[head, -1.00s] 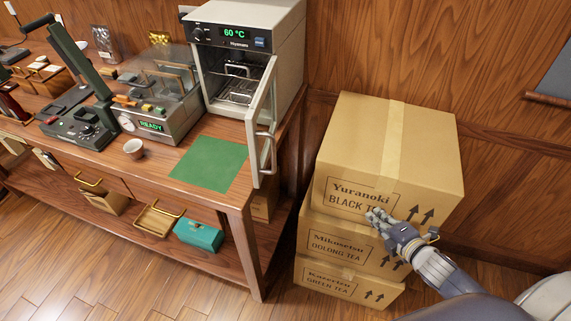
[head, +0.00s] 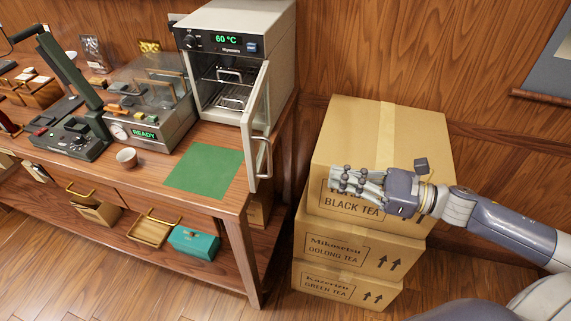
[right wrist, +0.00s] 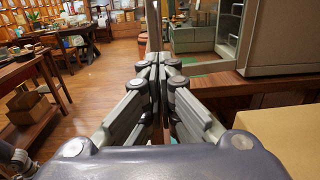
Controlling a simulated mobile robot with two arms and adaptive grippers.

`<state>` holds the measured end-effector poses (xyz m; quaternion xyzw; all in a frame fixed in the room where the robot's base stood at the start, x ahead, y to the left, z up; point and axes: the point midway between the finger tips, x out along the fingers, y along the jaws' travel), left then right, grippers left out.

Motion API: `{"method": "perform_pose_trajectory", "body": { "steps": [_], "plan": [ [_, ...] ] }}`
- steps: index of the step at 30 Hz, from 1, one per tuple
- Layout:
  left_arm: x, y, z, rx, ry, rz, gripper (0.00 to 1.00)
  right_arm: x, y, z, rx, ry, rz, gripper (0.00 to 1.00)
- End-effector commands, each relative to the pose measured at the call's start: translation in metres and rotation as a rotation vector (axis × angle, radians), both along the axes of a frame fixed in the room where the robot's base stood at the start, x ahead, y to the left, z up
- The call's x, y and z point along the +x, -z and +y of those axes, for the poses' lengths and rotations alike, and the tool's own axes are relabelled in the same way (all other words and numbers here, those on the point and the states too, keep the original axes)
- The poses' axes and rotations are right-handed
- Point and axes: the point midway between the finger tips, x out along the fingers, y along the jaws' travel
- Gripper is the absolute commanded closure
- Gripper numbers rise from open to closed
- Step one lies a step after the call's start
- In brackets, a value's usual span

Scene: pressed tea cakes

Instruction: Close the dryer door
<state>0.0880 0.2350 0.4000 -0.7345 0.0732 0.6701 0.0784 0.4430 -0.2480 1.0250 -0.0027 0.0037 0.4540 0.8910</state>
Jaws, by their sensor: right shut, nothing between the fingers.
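The dryer (head: 240,75) is a pale box on the bench's right end, with a 60 °C display. Its glass door (head: 257,110) stands open, swung out toward the front, with a metal handle (head: 266,158) on its outer side. A wire rack (head: 231,95) shows inside. My right gripper (head: 340,178) is shut and empty, in front of the stacked cartons and to the right of the door, apart from it. In the right wrist view the shut fingers (right wrist: 160,68) point toward the door's edge (right wrist: 154,25), and the dryer body (right wrist: 285,38) is at the right.
Several stacked tea cartons (head: 378,130) stand right of the bench. A green mat (head: 205,171) lies before the dryer, with a small cup (head: 126,158) to its left. A machine reading READY (head: 150,132) stands left of the dryer. A teal box (head: 194,243) sits below.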

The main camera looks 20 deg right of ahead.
Motion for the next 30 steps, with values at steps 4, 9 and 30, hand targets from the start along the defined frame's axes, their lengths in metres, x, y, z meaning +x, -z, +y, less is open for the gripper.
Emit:
{"method": "perform_pose_trajectory", "body": {
  "steps": [4,9,30],
  "plan": [
    [0.0,0.0,-0.001,-0.001,0.0,0.0,1.0,0.01,-0.001,0.012,0.001,0.001,-0.002,1.0],
    [0.0,-0.001,-0.001,-0.001,0.0,0.0,1.0,0.019,-0.001,0.024,0.0,0.001,-0.001,1.0],
    [0.0,-0.027,-0.001,-0.001,0.0,0.0,1.0,0.061,-0.003,0.082,0.001,0.002,0.0,1.0]
  ]
}}
